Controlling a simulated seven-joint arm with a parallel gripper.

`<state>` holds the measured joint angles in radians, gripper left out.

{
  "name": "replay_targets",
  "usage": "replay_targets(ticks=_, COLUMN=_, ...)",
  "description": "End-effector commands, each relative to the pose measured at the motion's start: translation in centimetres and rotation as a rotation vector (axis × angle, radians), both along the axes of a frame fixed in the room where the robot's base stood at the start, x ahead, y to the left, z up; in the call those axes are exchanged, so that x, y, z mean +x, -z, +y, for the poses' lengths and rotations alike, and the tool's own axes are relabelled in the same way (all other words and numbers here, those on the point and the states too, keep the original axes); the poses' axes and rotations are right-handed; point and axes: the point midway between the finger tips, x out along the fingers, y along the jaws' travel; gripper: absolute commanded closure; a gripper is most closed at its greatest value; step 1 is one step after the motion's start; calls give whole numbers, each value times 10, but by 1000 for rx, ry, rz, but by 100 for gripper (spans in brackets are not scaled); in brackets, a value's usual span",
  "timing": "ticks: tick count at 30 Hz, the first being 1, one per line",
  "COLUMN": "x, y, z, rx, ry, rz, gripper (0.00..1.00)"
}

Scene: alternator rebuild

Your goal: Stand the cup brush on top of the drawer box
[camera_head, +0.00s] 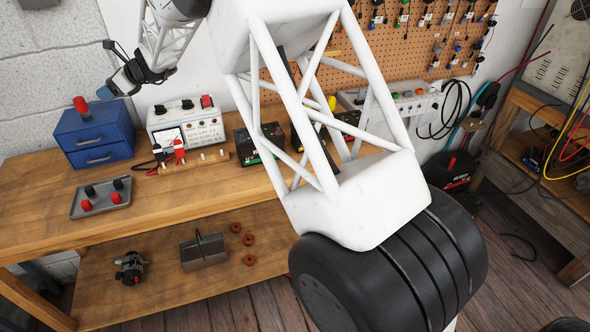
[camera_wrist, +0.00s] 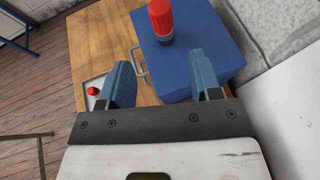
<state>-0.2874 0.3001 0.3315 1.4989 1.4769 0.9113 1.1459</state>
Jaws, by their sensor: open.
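The blue drawer box (camera_head: 95,136) stands at the left end of the workbench, with two drawers facing front. A red-topped piece with a darker lower part, which looks like the cup brush (camera_head: 81,105), stands upright on its top. In the wrist view the brush (camera_wrist: 160,17) is near the top edge, on the blue box (camera_wrist: 205,55). My gripper (camera_head: 108,69) is above and to the right of the box in the head view. Its blue fingers (camera_wrist: 160,68) are spread apart with nothing between them, clear of the brush.
A grey tray (camera_head: 103,208) with red and black pieces lies in front of the box. A white meter unit (camera_head: 188,128) stands right of it. A wall (camera_wrist: 295,40) is close beside the box. Bare bench top lies right of the tray.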

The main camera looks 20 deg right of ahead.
Motion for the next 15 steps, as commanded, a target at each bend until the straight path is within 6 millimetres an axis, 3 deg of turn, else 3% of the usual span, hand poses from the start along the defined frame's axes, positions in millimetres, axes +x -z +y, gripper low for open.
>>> replay_targets(ticks=8, x=-33, y=-21, z=-30, rx=-86, ry=-58, rz=-93, gripper=42)
replay_targets(ticks=15, x=-91, y=-47, z=-80, rx=-235, ry=-169, rz=-243, gripper=42)
